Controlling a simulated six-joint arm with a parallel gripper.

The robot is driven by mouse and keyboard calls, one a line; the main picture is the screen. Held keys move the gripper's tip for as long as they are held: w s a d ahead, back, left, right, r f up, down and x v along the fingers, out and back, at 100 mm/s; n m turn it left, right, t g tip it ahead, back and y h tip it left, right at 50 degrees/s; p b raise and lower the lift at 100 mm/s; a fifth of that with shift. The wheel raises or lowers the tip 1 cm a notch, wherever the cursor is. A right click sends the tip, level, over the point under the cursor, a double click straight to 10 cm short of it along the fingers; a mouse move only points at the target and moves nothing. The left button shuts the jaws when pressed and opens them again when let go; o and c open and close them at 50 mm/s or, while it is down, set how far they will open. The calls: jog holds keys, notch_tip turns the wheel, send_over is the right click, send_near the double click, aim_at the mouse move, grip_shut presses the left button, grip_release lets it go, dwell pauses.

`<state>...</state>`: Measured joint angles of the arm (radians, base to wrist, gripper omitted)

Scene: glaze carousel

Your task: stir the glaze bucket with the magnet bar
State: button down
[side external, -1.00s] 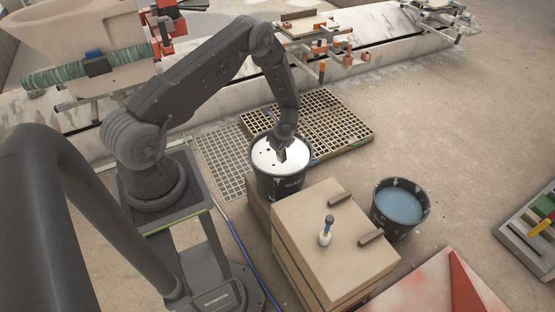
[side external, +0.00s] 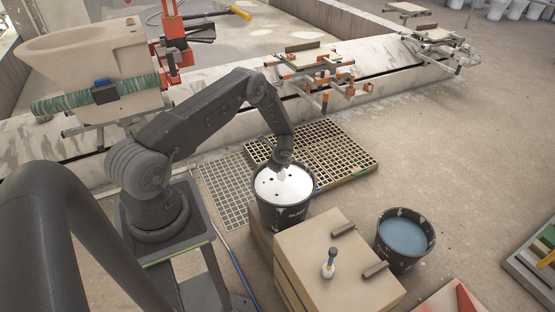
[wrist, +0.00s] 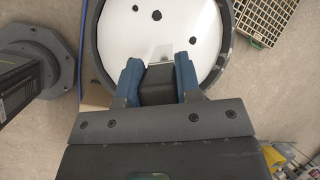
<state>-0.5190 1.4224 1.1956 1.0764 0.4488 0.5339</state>
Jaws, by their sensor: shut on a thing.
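The glaze bucket (side external: 285,213) is black and full of white glaze (side external: 288,187) with several dark specks on it. My gripper (side external: 281,170) is over the far part of the bucket's mouth. In the wrist view my gripper (wrist: 158,82) has its blue fingers shut on a dark block-shaped bar (wrist: 157,88), seemingly the magnet bar.
A cardboard-coloured box (side external: 325,255) stands in front of the bucket, with a small blue-topped white bottle (side external: 328,266) and two dark bars (side external: 343,229) on it. A bucket of blue liquid (side external: 404,238) stands to the right. A grate (side external: 330,155) lies behind.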

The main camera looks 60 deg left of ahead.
jog(key=shift+s+d+f, duration=0.1)
jog(key=shift+s+f, duration=0.1)
jog(key=shift+f, duration=0.95)
jog(key=w+a+f, duration=0.1)
jog(key=w+f, duration=0.2)
jog(key=f, duration=0.7)
jog(key=shift+a+f, duration=0.4)
jog(key=s+a+v, duration=0.1)
jog(key=s+v, duration=0.1)
jog(key=v, duration=1)
jog(key=shift+s+r, duration=0.3)
jog(key=shift+r, duration=0.2)
dwell(4.0)
